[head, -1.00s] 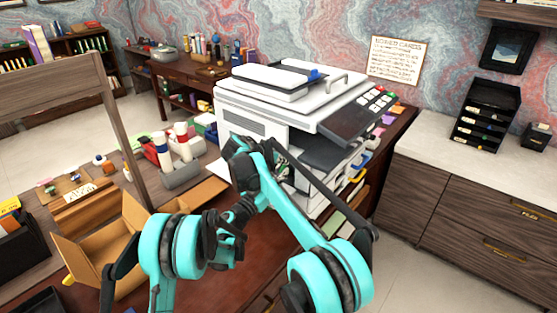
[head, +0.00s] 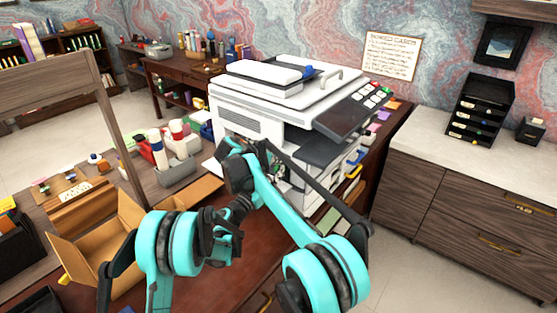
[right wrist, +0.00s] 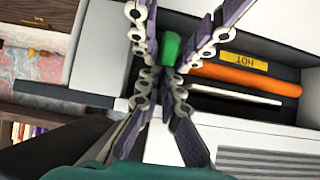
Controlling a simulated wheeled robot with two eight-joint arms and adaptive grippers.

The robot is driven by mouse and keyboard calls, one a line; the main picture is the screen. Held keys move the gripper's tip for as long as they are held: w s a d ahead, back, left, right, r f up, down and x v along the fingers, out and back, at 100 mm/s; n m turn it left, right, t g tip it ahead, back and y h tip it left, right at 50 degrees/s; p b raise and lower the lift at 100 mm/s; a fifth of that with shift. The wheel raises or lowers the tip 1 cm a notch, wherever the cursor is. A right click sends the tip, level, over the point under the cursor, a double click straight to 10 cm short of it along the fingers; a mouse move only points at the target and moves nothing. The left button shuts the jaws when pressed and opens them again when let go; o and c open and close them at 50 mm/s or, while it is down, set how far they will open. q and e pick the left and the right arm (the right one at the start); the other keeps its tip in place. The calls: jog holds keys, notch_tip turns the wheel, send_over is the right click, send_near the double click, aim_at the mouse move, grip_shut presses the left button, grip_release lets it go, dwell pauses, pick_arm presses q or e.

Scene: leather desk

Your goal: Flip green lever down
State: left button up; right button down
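The green lever (right wrist: 171,48) shows in the right wrist view as a short green knob at the printer's opening. My right gripper (right wrist: 160,70) has its purple-padded fingers apart, with the knob between their upper parts; contact cannot be told. In the head view the white printer (head: 240,122) stands on the desk, and my right arm reaches up to its front opening. The lever and the right fingertips are hidden there. My left gripper (head: 234,222) is in front of the printer, above the desk, and its finger opening is unclear.
In the right wrist view an orange roller (right wrist: 245,80) and a yellow "HOT" label (right wrist: 243,61) lie beside the lever. An open cardboard box (head: 92,250) and a grey holder with bottles (head: 178,172) stand left of the printer. A cabinet (head: 470,190) stands to the right.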

pick_arm(q)
jog(key=shift+a+r, duration=0.1)
pick_arm(e)
jog(key=shift+a+f, duration=0.15)
jog(key=shift+a, duration=0.05)
pick_arm(q)
jog(key=v, duration=1.2)
pick_arm(e)
jog(key=shift+d, duration=0.1)
pick_arm(q)
jog(key=s+d+r+n+g+y, duration=0.25)
jog(key=s+d+g, duration=0.45)
jog(key=s, duration=0.5)
jog(key=s+a+f+n+g+y, duration=0.1)
jog(key=s+a+y, duration=0.3)
jog(key=s, duration=0.6)
jog(key=s+a+f+n+g+y, duration=0.2)
jog(key=s+a+y, duration=0.3)
jog(key=s, duration=0.5)
jog(key=shift+s+a+n, duration=0.3)
jog(key=shift+a+n, duration=0.35)
jog(key=shift+a, duration=0.25)
pick_arm(e)
jog(key=shift+s, duration=0.1)
